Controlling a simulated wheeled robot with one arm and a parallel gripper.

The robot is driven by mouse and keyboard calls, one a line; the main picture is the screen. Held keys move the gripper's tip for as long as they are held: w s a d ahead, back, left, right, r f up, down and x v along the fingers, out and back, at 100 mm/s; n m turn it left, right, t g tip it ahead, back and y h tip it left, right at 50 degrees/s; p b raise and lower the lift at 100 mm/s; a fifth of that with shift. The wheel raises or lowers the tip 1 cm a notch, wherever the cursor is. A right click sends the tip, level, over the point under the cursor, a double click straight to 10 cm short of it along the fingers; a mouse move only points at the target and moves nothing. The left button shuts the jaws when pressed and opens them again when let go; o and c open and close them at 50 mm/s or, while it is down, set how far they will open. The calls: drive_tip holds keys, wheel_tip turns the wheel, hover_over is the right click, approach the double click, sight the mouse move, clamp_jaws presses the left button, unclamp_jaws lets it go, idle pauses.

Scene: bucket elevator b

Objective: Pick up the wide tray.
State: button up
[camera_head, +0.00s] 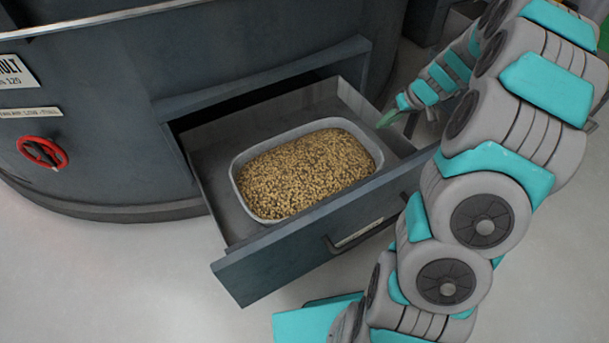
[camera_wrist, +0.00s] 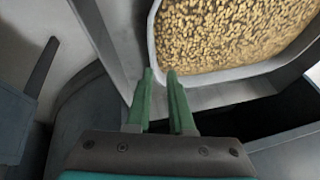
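The wide tray (camera_head: 236,179) is light grey with rounded corners and is full of tan pellets. It sits level inside a pulled-out dark drawer (camera_head: 290,245). My gripper (camera_head: 385,120) is at the drawer's right side, near the tray's far right end. In the wrist view my gripper (camera_wrist: 160,72) has two green fingers with a gap between the tips, and nothing is held. The tray's rim (camera_wrist: 152,45) shows just beyond the fingertips there. I cannot tell whether the fingertips touch the rim.
The drawer's walls surround the tray, with bare drawer floor at its left. A handle (camera_head: 365,235) is on the drawer front. The big dark rounded machine (camera_head: 100,90) behind carries a red valve wheel (camera_head: 42,151). The pale floor (camera_head: 110,280) is clear at front left.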

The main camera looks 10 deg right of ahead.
drive_tip(key=b, duration=0.7)
approach(362, 154)
drive_tip(key=shift+x, duration=3.35)
drive_tip(key=shift+d, duration=0.15)
drive_tip(key=shift+c, duration=0.3)
clamp_jaws()
